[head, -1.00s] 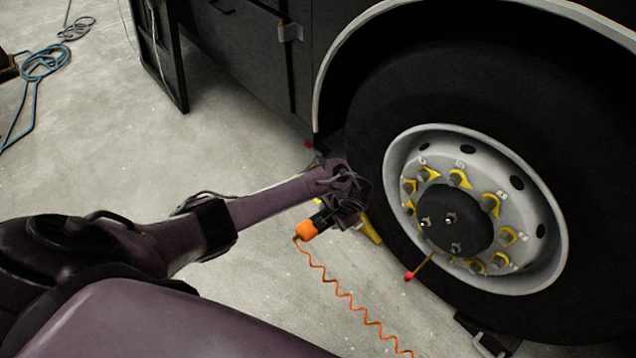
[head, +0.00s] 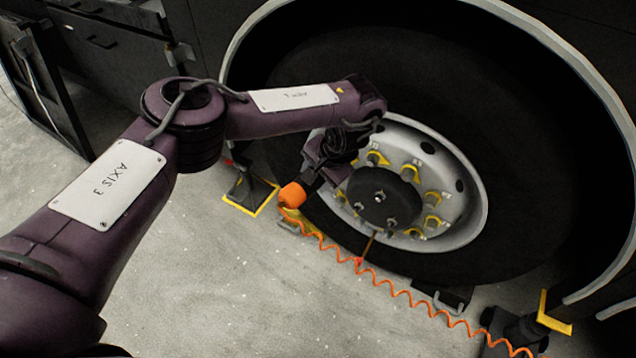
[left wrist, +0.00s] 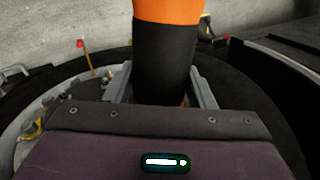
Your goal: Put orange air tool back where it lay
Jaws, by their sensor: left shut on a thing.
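The orange air tool (head: 292,195) is held in my left gripper (head: 318,180), beside the left rim of the big wheel in the head view. Its orange end points to the lower left, and a coiled orange hose (head: 405,298) runs from it down to the right. In the left wrist view the tool's black body (left wrist: 164,60) stands between the two grey fingers of my left gripper (left wrist: 163,85), with its orange part at the top edge. The tool's far end is hidden by my gripper. My right gripper is not in view.
The wheel's tyre (head: 440,90) fills the upper right, its hub ringed with yellow nut markers. A yellow-edged stand (head: 250,193) is on the floor left of the wheel, a dark yellow-marked object (head: 518,328) at lower right. Floor (head: 230,290) in front is clear.

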